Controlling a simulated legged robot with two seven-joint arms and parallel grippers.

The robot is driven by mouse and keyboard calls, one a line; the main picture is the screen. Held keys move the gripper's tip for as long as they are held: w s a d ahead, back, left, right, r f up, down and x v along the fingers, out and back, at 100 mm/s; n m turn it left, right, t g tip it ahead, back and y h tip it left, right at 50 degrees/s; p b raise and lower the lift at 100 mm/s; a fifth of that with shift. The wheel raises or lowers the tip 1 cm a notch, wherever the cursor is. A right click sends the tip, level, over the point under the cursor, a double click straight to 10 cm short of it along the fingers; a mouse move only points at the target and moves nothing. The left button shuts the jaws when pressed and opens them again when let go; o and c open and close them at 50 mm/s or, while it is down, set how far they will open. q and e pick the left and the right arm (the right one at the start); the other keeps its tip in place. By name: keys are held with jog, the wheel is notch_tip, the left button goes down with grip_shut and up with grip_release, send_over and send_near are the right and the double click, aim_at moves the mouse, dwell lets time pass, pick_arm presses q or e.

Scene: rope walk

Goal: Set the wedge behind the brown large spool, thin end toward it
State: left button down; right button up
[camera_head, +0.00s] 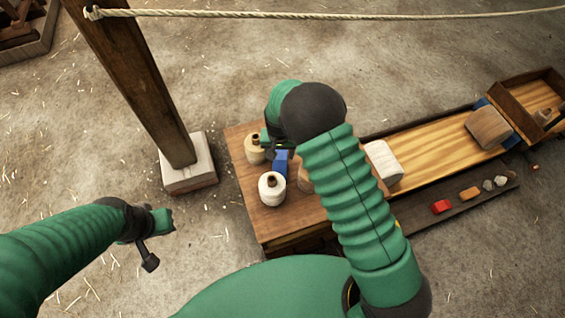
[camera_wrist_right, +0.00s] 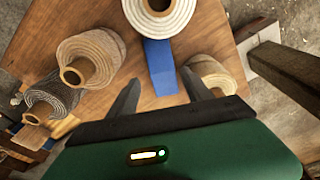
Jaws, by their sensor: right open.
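The blue wedge (camera_head: 281,163) lies on the wooden table (camera_head: 262,228), among thread spools; it also shows in the right wrist view (camera_wrist_right: 160,68). A brown large spool (camera_head: 488,128) lies on its side toward the far right end of the long wooden trough. My right gripper (camera_head: 279,148) is over the table; in its wrist view the open, empty fingers (camera_wrist_right: 160,92) stand on both sides of the wedge's near end. I cannot tell whether they touch it. My left gripper (camera_head: 150,245) hangs over bare floor, left of the table; its opening is unclear.
A white spool (camera_head: 271,189) and a cream spool (camera_head: 255,148) stand close to the wedge. A white large spool (camera_head: 384,162) lies in the trough's near part. Red block (camera_head: 441,206) and other small pieces lie on a side plank. A wooden post (camera_head: 140,90) stands left.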

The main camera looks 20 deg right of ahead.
aim_at(280, 160)
jog(key=f, duration=0.4)
jog(key=shift+w+d+f+b, duration=0.1)
jog(key=shift+w+f+b, duration=0.15)
jog(key=shift+w+b, duration=0.1)
jog(key=f, duration=0.2)
jog(key=w+f+b, duration=0.1)
jog(key=f, duration=0.1)
jog(key=shift+d, duration=0.15)
jog(key=shift+w+f, duration=0.15)
jog(key=shift+f, duration=0.25)
jog(key=shift+r, duration=0.1)
jog(key=shift+c, duration=0.6)
grip_shut()
jog(key=shift+r, duration=0.1)
